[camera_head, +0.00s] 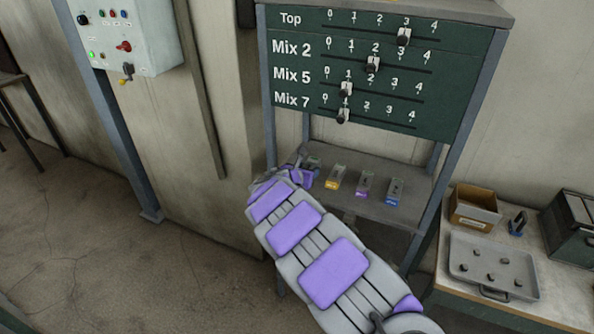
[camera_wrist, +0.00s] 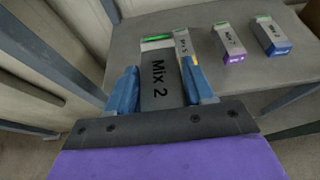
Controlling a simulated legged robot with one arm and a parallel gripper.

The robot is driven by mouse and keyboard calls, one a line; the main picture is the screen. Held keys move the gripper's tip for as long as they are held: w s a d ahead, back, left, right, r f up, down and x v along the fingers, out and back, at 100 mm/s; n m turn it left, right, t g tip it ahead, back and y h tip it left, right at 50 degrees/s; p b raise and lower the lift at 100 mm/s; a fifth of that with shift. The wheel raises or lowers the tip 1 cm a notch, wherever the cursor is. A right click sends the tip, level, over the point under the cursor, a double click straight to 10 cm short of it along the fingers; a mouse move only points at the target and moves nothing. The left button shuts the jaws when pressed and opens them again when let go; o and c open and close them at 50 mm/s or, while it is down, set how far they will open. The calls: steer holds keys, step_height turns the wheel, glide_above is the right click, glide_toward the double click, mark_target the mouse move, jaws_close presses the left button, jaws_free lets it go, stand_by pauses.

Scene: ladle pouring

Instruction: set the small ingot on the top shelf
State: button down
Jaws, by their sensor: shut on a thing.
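My gripper (camera_wrist: 160,72) is shut on a grey block marked "Mix 2" (camera_wrist: 158,90), with a blue finger on either side of it. The block has a green strip at its far end and stands at the left of the grey shelf (camera_wrist: 240,90). In the head view my gripper (camera_head: 306,172) is at the shelf's left end, and my arm hides part of it. No thing is clearly marked as the small ingot; several small dark lumps (camera_head: 491,262) lie in a tray. A flat top board (camera_head: 430,8) lies above the green panel.
Yellow-ended (camera_head: 333,177), purple-ended (camera_head: 365,184) and blue-ended (camera_head: 395,191) blocks stand to the right of my gripper, the yellow one close. A slider panel (camera_head: 390,75) rises above the shelf. A bench at right holds the tray (camera_head: 520,282) and a cardboard box (camera_head: 474,208).

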steer(key=s+d+r, duration=1.3)
steer(key=s+d, duration=0.2)
steer(key=d, duration=0.1)
steer(key=shift+s+d+r+n+y, duration=0.3)
steer(key=shift+s+d, duration=0.05)
steer(key=shift+d, duration=0.05)
